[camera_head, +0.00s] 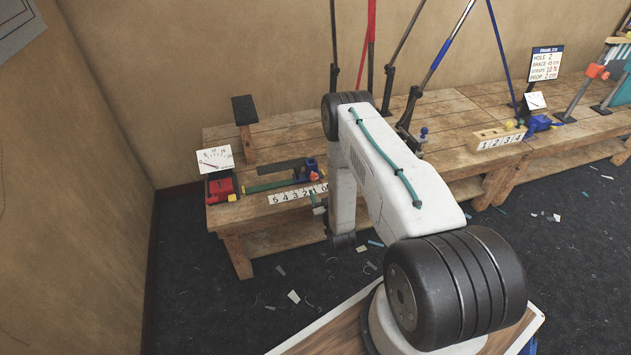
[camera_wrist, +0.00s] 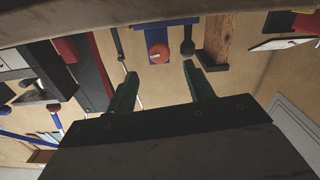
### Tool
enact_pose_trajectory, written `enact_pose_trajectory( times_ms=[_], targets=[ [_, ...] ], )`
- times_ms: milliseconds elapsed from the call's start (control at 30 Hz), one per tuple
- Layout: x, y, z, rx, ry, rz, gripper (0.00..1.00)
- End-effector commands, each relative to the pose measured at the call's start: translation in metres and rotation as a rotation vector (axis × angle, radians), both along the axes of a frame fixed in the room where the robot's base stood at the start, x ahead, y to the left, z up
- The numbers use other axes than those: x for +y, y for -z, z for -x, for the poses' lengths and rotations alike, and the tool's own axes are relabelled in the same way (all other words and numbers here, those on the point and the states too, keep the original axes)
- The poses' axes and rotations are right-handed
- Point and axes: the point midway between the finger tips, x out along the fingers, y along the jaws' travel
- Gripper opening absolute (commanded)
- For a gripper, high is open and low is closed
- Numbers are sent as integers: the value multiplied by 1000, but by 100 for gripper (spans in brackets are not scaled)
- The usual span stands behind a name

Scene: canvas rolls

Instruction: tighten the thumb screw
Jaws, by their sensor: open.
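A round red-orange knob (camera_wrist: 157,52), which looks like the thumb screw, sits on a blue block (camera_wrist: 178,38) in the wrist view. My gripper (camera_wrist: 160,70) has its two dark green fingers spread apart and empty, with the knob between and beyond their tips; I see no contact. In the head view a small blue fixture with a red part (camera_head: 312,171) stands on the bench at the end of a green bar (camera_head: 268,184); it seems to be the same fixture. The thumb screw is too small there to make out. My arm hides part of the bench beside it.
The wooden bench (camera_head: 285,128) runs along the wall. A number strip (camera_head: 297,195) lies at its front edge. A red block with a dial card (camera_head: 215,160) and a wooden post (camera_head: 247,145) stand to the left. Several slanted poles rise behind my arm. Scraps litter the dark floor.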

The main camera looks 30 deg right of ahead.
Motion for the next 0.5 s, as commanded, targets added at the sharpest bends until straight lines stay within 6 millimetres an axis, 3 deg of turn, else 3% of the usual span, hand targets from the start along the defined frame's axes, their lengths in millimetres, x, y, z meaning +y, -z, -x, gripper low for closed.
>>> enact_pose_trajectory(
  times_ms=[133,500],
  targets=[
    [-3,2,-7,-12,2,3,53],
    [-18,2,-60,-10,2,2,53]
  ],
)
